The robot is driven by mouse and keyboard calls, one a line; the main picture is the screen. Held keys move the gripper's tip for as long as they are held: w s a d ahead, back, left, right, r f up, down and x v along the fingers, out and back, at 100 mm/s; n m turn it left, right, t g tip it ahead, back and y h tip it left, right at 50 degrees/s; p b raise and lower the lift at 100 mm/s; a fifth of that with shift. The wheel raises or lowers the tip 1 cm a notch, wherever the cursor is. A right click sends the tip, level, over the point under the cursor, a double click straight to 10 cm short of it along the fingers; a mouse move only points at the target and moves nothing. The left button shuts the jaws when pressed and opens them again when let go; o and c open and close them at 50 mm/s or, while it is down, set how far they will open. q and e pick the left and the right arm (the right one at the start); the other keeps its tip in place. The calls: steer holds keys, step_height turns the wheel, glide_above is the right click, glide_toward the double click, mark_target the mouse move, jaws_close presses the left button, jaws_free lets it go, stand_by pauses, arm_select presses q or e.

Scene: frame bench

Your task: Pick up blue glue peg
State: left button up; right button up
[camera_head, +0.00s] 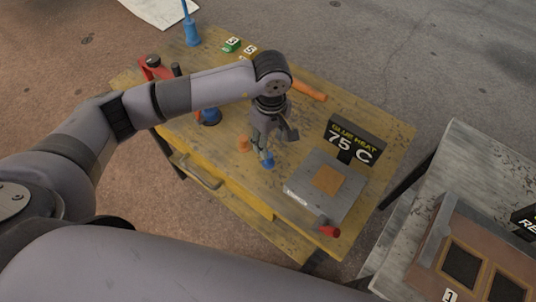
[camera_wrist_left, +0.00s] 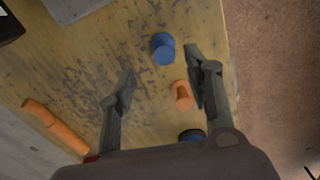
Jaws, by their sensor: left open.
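The blue glue peg (camera_head: 267,160) stands on the yellow wooden bench near its front edge. In the left wrist view the blue peg (camera_wrist_left: 163,47) lies just beyond and between the fingertips. My left gripper (camera_head: 275,144) points down over the bench, open and empty, close above the blue peg. Its two spread fingers (camera_wrist_left: 162,68) show in the wrist view, apart from the peg. My right gripper is not in view.
An orange peg (camera_head: 243,143) stands beside the blue one, near one finger. A grey hot plate (camera_head: 310,182) and a "GLUE HEAT 75 C" sign (camera_head: 352,140) are to the right. An orange cylinder (camera_head: 309,91) and a blue-based object (camera_head: 210,117) lie farther back.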

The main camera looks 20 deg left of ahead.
mark_target(268, 159)
arm_select(q)
step_height(268, 159, down, 3)
steer(key=shift+r+p, duration=0.1)
steer(key=shift+p, duration=0.2)
steer(key=f+p, duration=0.2)
steer(key=f, duration=0.2)
steer(key=shift+s+a+f+p, duration=0.25)
steer(key=shift+f+p, duration=0.1)
steer(key=shift+p, duration=0.05)
steer(key=shift+f, duration=0.35)
steer(key=shift+w, duration=0.1)
steer(key=shift+c, duration=0.2)
steer(key=shift+c, duration=1.2)
steer(key=c, duration=0.8)
steer(key=shift+r, duration=0.1)
